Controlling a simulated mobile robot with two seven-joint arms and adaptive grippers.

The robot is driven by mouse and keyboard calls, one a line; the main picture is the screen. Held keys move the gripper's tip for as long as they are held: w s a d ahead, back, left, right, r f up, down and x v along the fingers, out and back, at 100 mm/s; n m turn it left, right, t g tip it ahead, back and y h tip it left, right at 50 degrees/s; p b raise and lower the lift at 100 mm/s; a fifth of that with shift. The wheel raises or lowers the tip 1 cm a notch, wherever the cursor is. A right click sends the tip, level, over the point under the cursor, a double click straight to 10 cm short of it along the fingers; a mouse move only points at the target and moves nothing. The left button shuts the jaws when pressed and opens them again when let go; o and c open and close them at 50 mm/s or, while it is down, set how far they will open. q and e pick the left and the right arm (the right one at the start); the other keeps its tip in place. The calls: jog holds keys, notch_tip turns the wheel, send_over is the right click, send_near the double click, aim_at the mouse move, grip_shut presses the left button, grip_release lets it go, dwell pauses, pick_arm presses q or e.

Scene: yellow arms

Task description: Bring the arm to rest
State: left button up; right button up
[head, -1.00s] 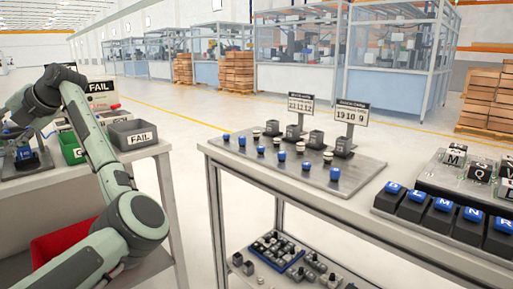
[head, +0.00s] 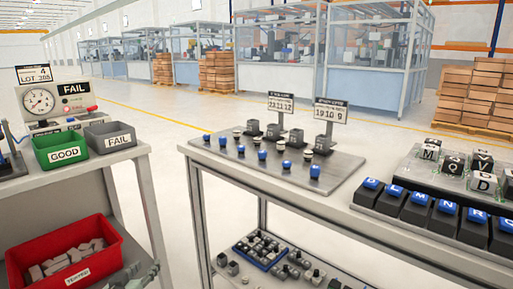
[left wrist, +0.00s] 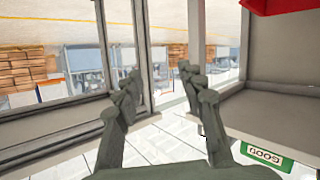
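My left gripper (left wrist: 160,82) shows in the left wrist view with its two fingers apart and nothing between them. In the head view only a small grey-green part of it (head: 143,276) shows at the lower left edge of the picture, beside the red bin. The rest of my left arm is out of the head view. My right gripper is in neither view.
A green GOOD bin (head: 60,152), a grey FAIL bin (head: 110,138) and a dial gauge (head: 40,101) stand on the left bench. A red bin (head: 112,251) holds grey parts below. Another table (head: 235,172) stands right, past a gap.

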pick_arm(q)
jog(key=s+d+f+m+g, duration=0.1)
jog(key=s+d+f+g, duration=0.15)
jog(key=s+f, duration=0.5)
jog(key=s+d+f+m+g, duration=0.1)
jog(key=s+f+g, duration=0.2)
jog(key=s+f, duration=0.45)
jog(key=s+f+g, duration=0.3)
jog(key=s+f, duration=0.1)
jog(key=s, duration=0.5)
jog(key=s+d+f+m+g+y, duration=0.1)
jog(key=s+f+g, duration=0.2)
jog(key=s, duration=0.6)
notch_tip(320, 180, down, 2)
jog(key=shift+s+f+m, duration=0.25)
jog(key=shift+s+m, duration=0.05)
jog(key=shift+c, duration=0.7)
